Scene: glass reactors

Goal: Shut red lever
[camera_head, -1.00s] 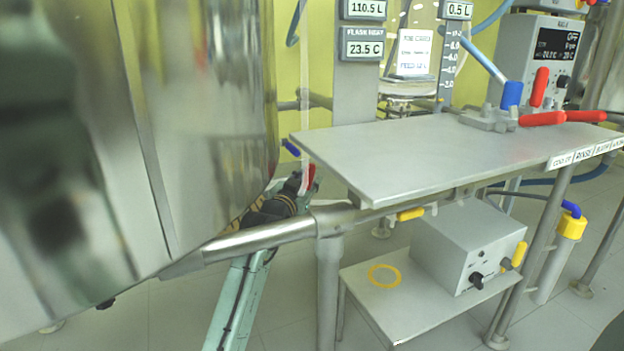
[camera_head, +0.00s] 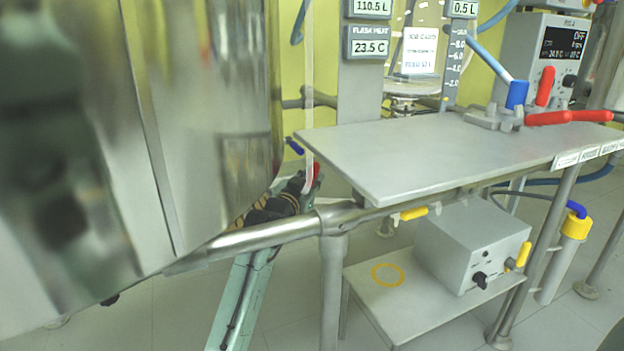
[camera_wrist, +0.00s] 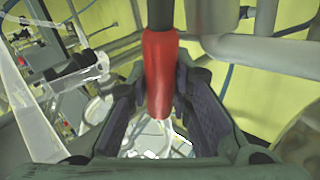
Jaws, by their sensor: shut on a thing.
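A red lever (camera_wrist: 159,75) with a dark shaft stands between the two padded fingers of my gripper (camera_wrist: 160,112) in the wrist view. My gripper is shut on it. Only a small red part of the lever (camera_head: 316,171) shows there, beside a clear tube. The lever's mount is hidden in the head view.
A large shiny steel vessel (camera_head: 190,130) fills the left. The grey table (camera_head: 430,150) carries a valve with red handles (camera_head: 548,118) and a blue one. A grey box (camera_head: 470,245) sits on a low shelf. A small blue handle (camera_head: 295,146) is just above my gripper.

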